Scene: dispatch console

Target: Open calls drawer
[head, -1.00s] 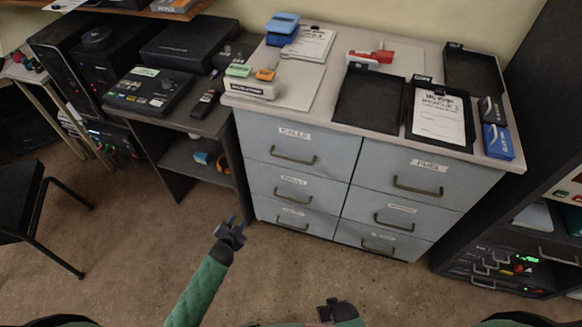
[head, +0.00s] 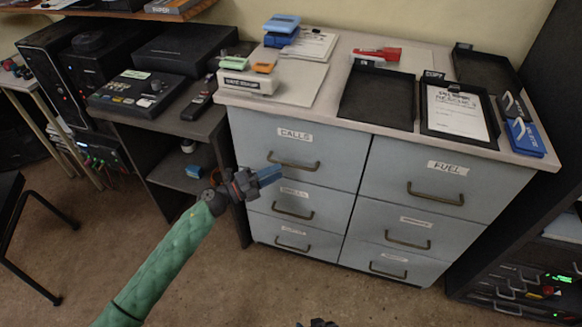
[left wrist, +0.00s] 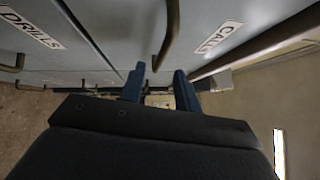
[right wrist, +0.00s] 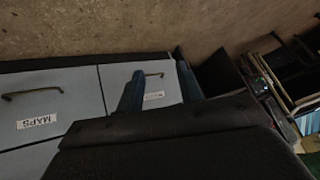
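The calls drawer (head: 325,160) is the top left drawer of a blue-grey cabinet, labelled CALLS, and is shut. Its bronze bar handle (head: 300,166) sits below the label. My left gripper (head: 272,174) is in front of the drawer, at the handle's left end. In the left wrist view its blue fingers (left wrist: 158,80) are apart, and the calls handle (left wrist: 170,38) stands in line with the gap between them. I cannot tell whether the fingers are around it. My right gripper (right wrist: 160,88) is open and empty, low in front of the lower drawers; only its top shows at the head view's bottom edge (head: 320,323).
Below are the drills drawer (head: 325,207) and another drawer; the fuel drawer (head: 465,190) is to the right. All are shut. The cabinet top (head: 320,97) holds trays and stamps. A dark desk (head: 190,122) stands left, a dark rack (head: 540,235) right. The floor in front is clear.

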